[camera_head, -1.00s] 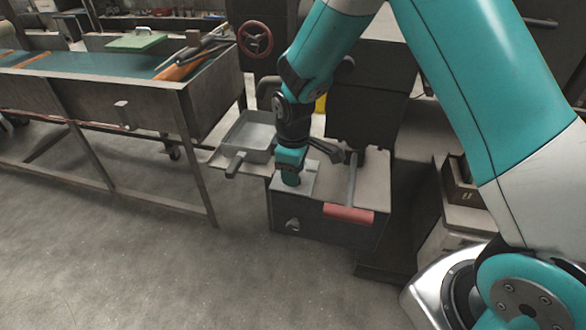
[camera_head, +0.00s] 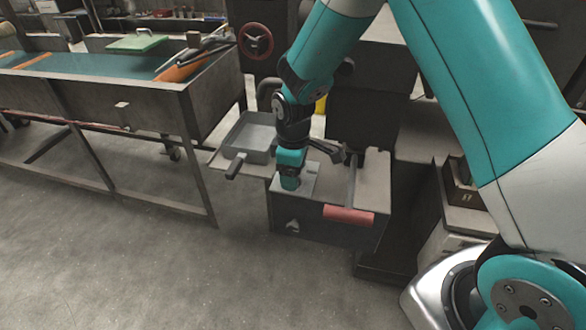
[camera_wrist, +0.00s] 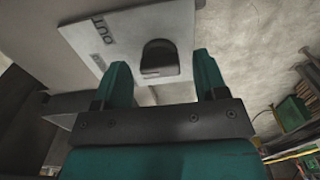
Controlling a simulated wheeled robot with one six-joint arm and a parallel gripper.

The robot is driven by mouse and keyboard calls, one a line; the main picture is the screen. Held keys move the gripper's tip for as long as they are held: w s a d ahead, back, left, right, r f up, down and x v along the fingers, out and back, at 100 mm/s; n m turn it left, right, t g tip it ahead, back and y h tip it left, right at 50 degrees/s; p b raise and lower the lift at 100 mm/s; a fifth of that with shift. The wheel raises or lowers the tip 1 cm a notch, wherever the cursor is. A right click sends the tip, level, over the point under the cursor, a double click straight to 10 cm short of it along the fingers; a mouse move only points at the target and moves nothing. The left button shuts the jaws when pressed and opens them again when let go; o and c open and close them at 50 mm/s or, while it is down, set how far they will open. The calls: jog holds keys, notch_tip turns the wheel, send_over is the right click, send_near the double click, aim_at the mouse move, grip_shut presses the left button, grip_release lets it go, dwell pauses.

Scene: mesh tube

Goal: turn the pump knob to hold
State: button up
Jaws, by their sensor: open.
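In the wrist view a dark knob (camera_wrist: 160,58) with a rounded end stands on a pale plate (camera_wrist: 110,32) lettered "OUT". My gripper (camera_wrist: 161,64) is open, with one teal finger on each side of the knob. A gap shows on both sides, so the fingers do not visibly press on it. In the head view my gripper (camera_head: 289,182) points down at the pale plate (camera_head: 312,180) on top of a grey box (camera_head: 330,230). The knob is hidden there behind my gripper.
A grey tray (camera_head: 252,136) and a dark handle (camera_head: 235,166) are to the left. Open floor lies in front.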

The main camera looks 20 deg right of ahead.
notch_tip(320, 180, up, 18)
jog(key=shift+f, duration=0.25)
dwell(0.5)
jog(key=s+a+r+m+y, duration=0.2)
jog(key=s, duration=1)
jog(key=s+a+r+m+y, duration=0.1)
jog(key=s+a+r+y, duration=0.1)
jog(key=s, duration=1)
jog(key=shift+s+a+m, duration=0.4)
